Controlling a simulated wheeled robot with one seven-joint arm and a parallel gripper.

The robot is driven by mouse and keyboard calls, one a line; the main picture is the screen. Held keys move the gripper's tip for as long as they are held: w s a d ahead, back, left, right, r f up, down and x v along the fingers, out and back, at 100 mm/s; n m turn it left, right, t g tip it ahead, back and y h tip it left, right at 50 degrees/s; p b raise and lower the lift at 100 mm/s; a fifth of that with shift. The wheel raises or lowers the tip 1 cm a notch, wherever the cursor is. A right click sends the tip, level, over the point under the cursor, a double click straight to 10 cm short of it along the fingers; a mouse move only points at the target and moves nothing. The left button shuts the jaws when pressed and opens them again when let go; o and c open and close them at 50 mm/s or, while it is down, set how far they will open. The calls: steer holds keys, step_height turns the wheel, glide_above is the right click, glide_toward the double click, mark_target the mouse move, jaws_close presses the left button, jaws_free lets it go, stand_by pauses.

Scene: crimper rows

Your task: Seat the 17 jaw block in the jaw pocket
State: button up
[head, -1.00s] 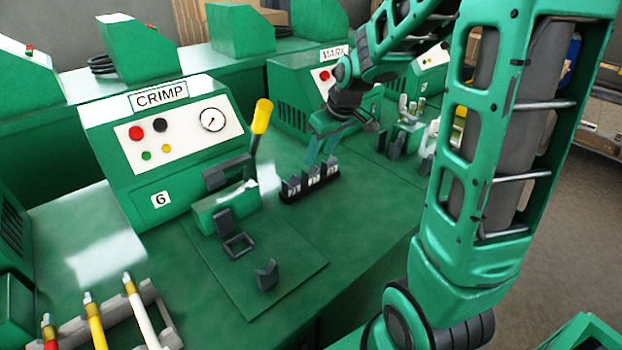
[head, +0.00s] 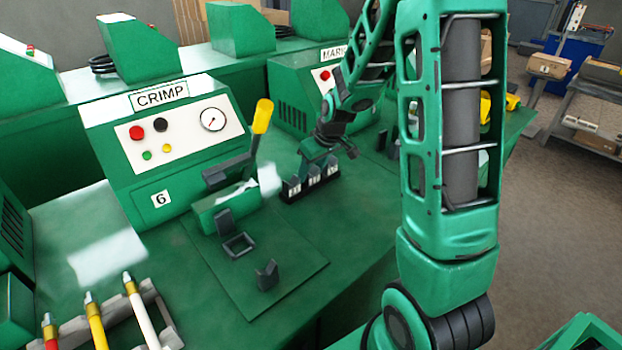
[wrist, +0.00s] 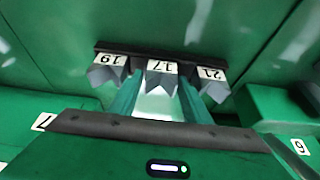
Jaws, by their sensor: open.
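The 17 jaw block (wrist: 161,75) is the middle one of three grey notched blocks in a dark rack; its number plate faces the wrist camera. In the head view the rack (head: 290,197) stands right of the crimp machine. My gripper (wrist: 158,98) is open, its two green fingers on either side of the 17 block; I cannot tell whether they touch it. In the head view my gripper (head: 308,172) is low at the rack and hides part of the blocks. A dark square frame (head: 238,246), apparently the jaw pocket, lies empty on the mat before the crimp machine.
The 19 block (wrist: 107,70) and 21 block (wrist: 211,82) stand close on both sides. A loose notched grey block (head: 266,276) sits on the mat near the frame. The crimp machine's yellow-tipped lever (head: 262,117) rises left of my gripper. Coloured tools (head: 95,318) lie front left.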

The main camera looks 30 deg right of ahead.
steer(key=shift+c, duration=0.4)
steer(key=shift+w, duration=0.1)
jaws_close()
